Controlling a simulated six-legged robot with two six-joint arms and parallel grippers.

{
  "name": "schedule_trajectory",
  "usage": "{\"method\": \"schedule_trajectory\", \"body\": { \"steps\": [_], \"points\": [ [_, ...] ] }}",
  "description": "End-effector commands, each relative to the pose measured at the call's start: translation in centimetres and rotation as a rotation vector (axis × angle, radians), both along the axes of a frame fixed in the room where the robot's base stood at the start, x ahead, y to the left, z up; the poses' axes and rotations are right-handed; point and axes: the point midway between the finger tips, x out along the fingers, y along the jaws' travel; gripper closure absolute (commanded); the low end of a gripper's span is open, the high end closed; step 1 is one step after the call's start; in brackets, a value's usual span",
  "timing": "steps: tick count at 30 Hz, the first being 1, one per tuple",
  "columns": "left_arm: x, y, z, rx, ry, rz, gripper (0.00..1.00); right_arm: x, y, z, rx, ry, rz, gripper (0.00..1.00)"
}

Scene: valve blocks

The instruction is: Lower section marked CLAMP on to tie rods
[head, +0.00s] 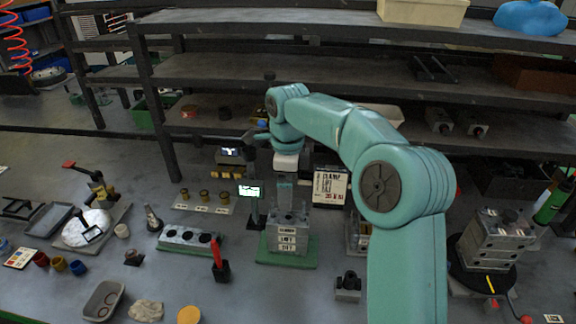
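A grey valve block stack (288,218) stands upright on a green base plate (268,258) in the middle of the bench. White labels (287,239) run down its front; the top one seems to read CLAMP, but the lettering is small. My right arm reaches in from the lower right. Its gripper (285,190) points down at the top of the stack, just below a white wrist part. Grey upright shapes there could be fingers or tie rods, so its grip and any gap below it are unclear. My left gripper is out of view.
Another block stack (495,240) stands on a black round stand at right. A green-mounted block with round holes (190,240), a red-handled tool (219,262) and a small lit screen (249,192) are left of the middle stack. A lettered sign (329,187) stands behind it. Dark shelves (340,75) cross the back.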

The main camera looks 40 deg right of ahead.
Motion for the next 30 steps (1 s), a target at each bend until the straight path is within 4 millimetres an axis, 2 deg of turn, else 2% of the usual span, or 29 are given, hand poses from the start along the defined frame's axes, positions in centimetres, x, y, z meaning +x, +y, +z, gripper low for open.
{"method": "schedule_trajectory", "body": {
  "steps": [1,3,9,30],
  "points": [
    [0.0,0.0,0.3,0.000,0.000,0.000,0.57,0.1,0.0,1.5,0.000,-0.004,0.000,0.04],
    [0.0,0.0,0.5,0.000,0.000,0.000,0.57,0.1,0.0,2.9,0.000,-0.004,0.000,0.04],
    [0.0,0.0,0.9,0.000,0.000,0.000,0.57,0.0,0.0,5.5,0.000,-0.001,0.001,0.04],
    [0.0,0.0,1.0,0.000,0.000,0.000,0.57,0.0,0.0,6.1,0.000,0.000,0.000,0.04]
  ]
}}
